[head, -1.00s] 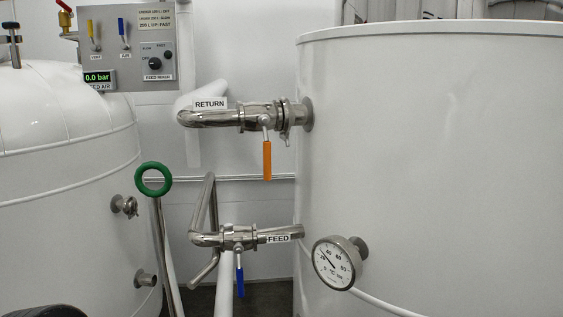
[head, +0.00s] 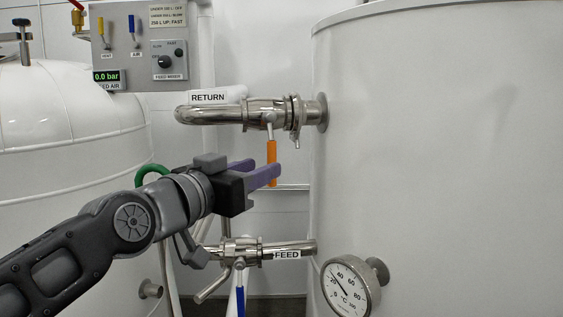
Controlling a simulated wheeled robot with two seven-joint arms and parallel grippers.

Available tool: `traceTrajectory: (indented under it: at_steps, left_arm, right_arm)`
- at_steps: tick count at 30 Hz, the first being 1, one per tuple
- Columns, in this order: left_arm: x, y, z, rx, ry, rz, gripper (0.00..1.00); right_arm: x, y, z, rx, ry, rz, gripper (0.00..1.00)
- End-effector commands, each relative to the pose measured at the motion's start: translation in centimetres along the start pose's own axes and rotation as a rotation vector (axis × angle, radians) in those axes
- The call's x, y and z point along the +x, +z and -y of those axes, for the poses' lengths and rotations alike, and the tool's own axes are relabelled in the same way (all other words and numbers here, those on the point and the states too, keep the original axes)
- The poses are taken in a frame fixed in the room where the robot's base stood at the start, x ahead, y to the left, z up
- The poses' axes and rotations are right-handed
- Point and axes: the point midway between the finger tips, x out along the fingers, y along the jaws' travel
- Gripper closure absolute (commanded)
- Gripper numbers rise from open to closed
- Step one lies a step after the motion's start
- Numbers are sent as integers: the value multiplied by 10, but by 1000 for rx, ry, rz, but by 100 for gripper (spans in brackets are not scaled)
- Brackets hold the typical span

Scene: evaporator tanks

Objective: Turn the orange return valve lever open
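The orange return valve lever (head: 271,150) hangs straight down from the valve on the steel pipe labelled RETURN (head: 208,97). My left gripper (head: 268,168) reaches in from the lower left, with two purple fingers apart. The nearer finger crosses in front of the lever's lower part and hides some of it. The farther finger ends just left of the lever. I cannot tell whether either finger touches the lever. My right gripper is not in view.
The FEED pipe (head: 286,254) with a blue lever (head: 240,299) runs below my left gripper. A large white tank (head: 440,160) with a dial gauge (head: 350,287) stands right. A green handwheel (head: 150,170) is partly hidden behind my arm. A control panel (head: 140,45) hangs upper left.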

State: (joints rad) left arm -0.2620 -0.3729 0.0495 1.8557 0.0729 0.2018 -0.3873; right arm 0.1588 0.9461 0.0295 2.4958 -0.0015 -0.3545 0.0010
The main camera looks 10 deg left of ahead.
Motion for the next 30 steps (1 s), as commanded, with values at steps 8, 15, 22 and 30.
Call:
traceTrajectory:
  at_steps: [8,15,22,30]
  left_arm:
    - [25,-1,0,-2,1,4,63]
    - [62,0,0,-2,1,3,63]
    - [78,1,0,-1,0,1,63]
    - [78,1,0,-1,-1,1,66]
  right_arm:
    - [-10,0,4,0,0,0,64]
    - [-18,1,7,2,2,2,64]
    - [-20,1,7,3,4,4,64]
    - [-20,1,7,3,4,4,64]
